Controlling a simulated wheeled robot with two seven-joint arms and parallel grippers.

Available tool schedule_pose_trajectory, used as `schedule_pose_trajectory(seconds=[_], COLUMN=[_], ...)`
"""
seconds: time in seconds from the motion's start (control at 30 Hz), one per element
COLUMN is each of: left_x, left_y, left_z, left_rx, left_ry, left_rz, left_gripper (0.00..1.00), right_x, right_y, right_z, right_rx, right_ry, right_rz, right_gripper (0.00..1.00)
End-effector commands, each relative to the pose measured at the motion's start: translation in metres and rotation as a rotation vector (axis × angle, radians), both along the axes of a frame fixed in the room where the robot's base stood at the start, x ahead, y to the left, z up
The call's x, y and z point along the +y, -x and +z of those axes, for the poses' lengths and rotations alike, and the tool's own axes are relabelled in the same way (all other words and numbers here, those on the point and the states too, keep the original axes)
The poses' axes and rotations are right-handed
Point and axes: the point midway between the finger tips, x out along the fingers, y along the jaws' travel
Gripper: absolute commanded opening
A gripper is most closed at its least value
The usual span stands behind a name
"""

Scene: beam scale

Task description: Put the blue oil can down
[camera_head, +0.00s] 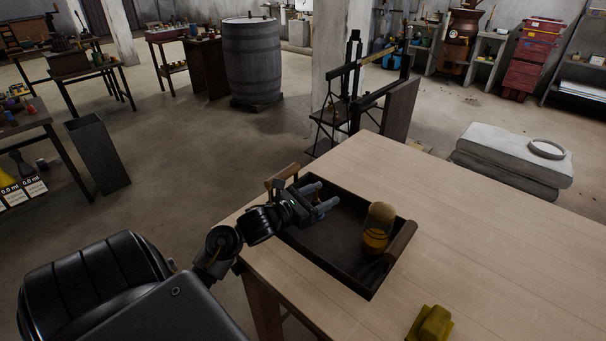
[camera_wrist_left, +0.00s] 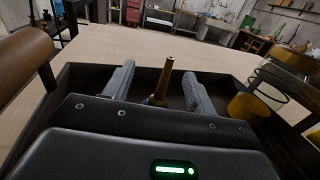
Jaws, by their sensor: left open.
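My left gripper (camera_head: 328,196) is open over the left part of a dark tray (camera_head: 348,279) on the wooden table. In the left wrist view a thin brass-coloured spout (camera_wrist_left: 163,82) stands up between the open fingers, apart from both. My right gripper is not in view.
A yellow and brown lantern-like object (camera_head: 376,236) stands in the tray's right part. The tray has wooden handles (camera_head: 400,242) at both ends. A yellow object (camera_head: 432,322) lies at the table's front. The table top (camera_head: 480,230) is clear to the right.

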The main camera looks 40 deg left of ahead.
Motion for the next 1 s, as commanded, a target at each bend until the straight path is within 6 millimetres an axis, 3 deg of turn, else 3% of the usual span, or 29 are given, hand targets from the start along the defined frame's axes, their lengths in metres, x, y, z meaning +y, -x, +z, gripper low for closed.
schedule_pose_trajectory(seconds=[0.27,0.33,0.7,1.0], left_x=[0.000,0.003,0.018,0.024], left_y=[0.000,0.014,0.090,0.116], left_z=[0.014,0.007,0.008,0.010], left_rx=[-0.001,0.004,0.004,0.001], left_ry=[0.002,-0.003,-0.003,0.000], left_rz=[0.000,0.001,0.000,-0.001], left_gripper=[0.56,0.56,0.56,0.56], right_x=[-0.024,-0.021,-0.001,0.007], right_y=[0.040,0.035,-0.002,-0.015], right_z=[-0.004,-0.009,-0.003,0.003], right_rx=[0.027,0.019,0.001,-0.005], right_ry=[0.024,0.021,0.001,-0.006], right_rz=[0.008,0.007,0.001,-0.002], right_gripper=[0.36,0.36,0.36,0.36])
